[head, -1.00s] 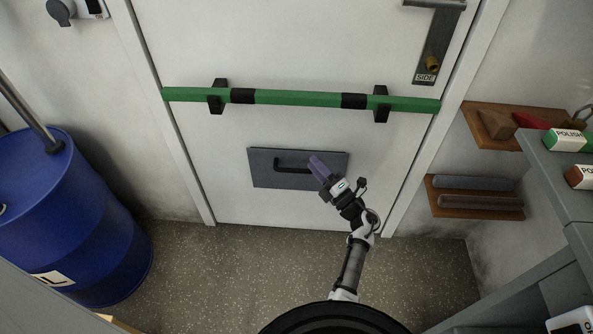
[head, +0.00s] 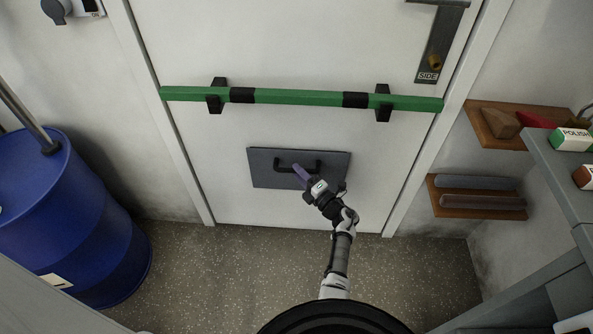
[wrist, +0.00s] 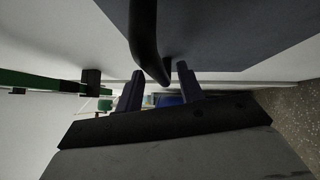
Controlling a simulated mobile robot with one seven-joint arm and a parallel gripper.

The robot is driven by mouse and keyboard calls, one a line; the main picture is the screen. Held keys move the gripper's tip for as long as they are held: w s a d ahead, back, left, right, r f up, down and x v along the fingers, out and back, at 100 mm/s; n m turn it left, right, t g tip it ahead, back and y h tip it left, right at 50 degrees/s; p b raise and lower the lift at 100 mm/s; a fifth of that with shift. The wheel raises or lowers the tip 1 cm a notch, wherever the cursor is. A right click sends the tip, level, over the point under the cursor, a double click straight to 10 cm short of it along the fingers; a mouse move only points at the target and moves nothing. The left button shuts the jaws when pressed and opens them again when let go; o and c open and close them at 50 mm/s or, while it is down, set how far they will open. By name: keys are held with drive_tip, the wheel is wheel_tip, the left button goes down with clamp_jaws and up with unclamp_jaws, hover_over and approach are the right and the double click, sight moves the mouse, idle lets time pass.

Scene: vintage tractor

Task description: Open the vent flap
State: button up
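The vent flap (head: 335,162) is a dark grey rectangular panel low on the white door, and it looks flush with it. A black bar handle (head: 312,163) stands out from its middle. My gripper (head: 301,173) is at the handle, with its purple fingers over the lower part of the flap. In the wrist view the two fingers (wrist: 158,85) are apart. The handle (wrist: 146,40) comes down from the top and its end lies between the fingertips. I cannot tell whether a finger touches it. The flap also shows in the wrist view (wrist: 225,30).
A green push bar (head: 300,97) with black brackets crosses the door (head: 240,35) above the flap. A blue drum (head: 70,220) stands at left. Wooden shelves (head: 480,212) and a grey bench (head: 560,180) are at right. The speckled floor (head: 210,270) before the door is clear.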

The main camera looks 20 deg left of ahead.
drive_tip(key=shift+x, duration=0.9)
drive_tip(key=shift+c, duration=0.4)
clamp_jaws()
